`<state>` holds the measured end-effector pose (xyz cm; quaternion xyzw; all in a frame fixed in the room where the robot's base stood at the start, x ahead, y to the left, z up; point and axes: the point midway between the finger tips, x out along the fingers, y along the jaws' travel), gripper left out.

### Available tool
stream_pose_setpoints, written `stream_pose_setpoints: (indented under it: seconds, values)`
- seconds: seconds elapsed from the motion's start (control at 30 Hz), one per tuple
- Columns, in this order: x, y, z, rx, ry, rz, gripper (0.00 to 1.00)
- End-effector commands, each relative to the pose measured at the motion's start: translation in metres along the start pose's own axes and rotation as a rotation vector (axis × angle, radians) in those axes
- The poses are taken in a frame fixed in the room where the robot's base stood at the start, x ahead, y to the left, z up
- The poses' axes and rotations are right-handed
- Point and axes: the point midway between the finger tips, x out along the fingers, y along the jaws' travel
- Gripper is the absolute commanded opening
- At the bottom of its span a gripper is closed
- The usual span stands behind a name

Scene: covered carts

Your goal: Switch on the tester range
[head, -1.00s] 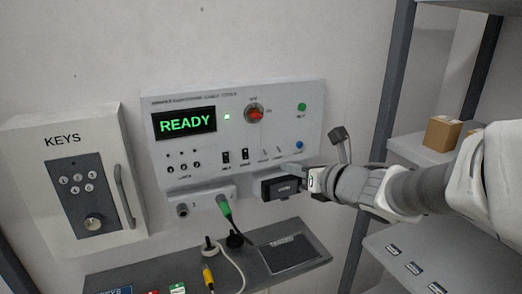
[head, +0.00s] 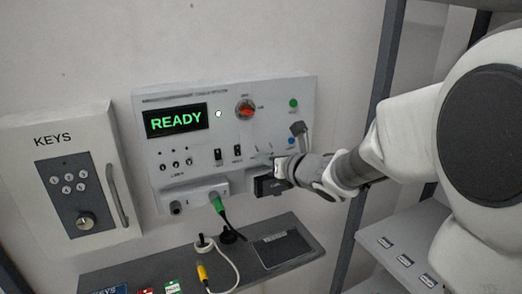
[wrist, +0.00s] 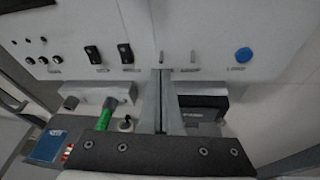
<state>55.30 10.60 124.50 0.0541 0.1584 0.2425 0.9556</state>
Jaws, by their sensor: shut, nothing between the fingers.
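The cable tester (head: 215,120) is a pale wall panel with a green READY display (head: 176,120). Its lower row has two black rocker switches, the left one (head: 218,157) and the right one (head: 237,152). In the wrist view the left rocker (wrist: 94,54) and right rocker (wrist: 125,53) show, with two small slim levers (wrist: 193,57) to their right. The labels are too small to read surely. My gripper (head: 277,164) is at the panel's lower right. In the wrist view my gripper (wrist: 162,72) is shut and empty, its tips just below the left lever; contact cannot be told.
A red-orange rotary knob (head: 245,109), green button (head: 294,104) and blue button (wrist: 243,55) are on the panel. A green plug (head: 216,202) sits below it. A black block (head: 268,187) is under my gripper. The KEYS box (head: 75,180) stands left; a shelf (head: 200,258) lies below.

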Motion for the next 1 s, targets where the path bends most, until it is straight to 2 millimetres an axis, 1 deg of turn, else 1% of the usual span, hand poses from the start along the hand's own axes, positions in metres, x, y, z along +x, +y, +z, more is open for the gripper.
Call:
stream_pose_setpoints:
  seconds: [0.03,0.1,0.27,0.73,0.9,1.0]
  values:
    - [0.006,0.000,0.001,0.001,0.001,0.001,0.00]
    - [0.012,0.000,0.000,0.001,0.001,0.001,0.00]
    - [0.020,0.000,0.000,0.000,0.000,0.000,0.00]
    - [0.020,0.000,0.002,0.001,0.004,-0.001,0.00]
    - [0.019,0.001,0.005,0.005,0.032,-0.005,0.00]
    - [0.019,0.000,0.003,0.006,0.046,-0.008,0.00]
